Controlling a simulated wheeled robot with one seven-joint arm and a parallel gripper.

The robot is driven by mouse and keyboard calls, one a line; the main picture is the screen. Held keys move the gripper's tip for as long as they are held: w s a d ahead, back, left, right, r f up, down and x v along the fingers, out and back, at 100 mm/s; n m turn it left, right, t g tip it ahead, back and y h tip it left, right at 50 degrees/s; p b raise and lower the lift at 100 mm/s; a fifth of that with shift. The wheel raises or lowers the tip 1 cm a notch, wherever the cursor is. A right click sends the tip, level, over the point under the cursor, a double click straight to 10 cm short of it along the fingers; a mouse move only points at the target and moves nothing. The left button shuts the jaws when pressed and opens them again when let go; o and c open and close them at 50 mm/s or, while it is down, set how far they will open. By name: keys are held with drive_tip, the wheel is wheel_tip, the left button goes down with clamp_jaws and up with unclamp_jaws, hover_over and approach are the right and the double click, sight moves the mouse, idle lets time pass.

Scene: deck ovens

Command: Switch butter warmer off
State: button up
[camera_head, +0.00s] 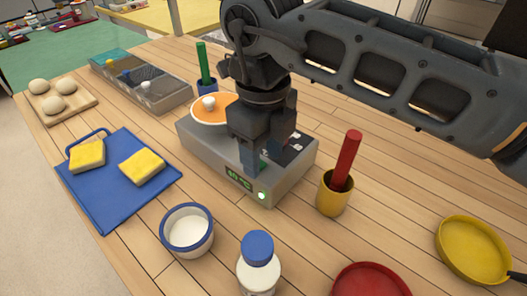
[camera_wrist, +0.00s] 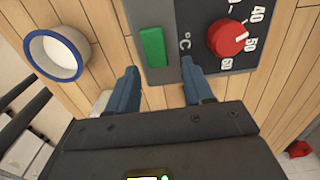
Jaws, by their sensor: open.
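The butter warmer (camera_head: 215,150) is a grey metal box on the wooden counter, with an orange disc (camera_head: 211,110) bearing a white knob on its top. Its front has a lit green display (camera_head: 239,178) and a round green light (camera_head: 262,196). In the wrist view a green rectangular switch (camera_wrist: 152,47) sits on its panel, left of a red dial (camera_wrist: 228,37) with temperature marks. My gripper (camera_wrist: 160,88) is open and empty, its two fingers pointing at the panel near the switch. In the head view my gripper (camera_head: 258,165) hangs over the warmer and hides part of its top; contact is unclear.
A yellow cup with a red handle (camera_head: 345,165) stands right of the warmer. A blue-rimmed bowl (camera_head: 187,231) and a blue-capped bottle (camera_head: 258,265) stand in front. A blue board (camera_head: 110,205) with yellow sponges lies left. Red and yellow pans (camera_head: 472,248) lie at right.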

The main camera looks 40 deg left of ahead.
drive_tip(key=shift+f, duration=0.45)
drive_tip(key=shift+c, duration=0.3)
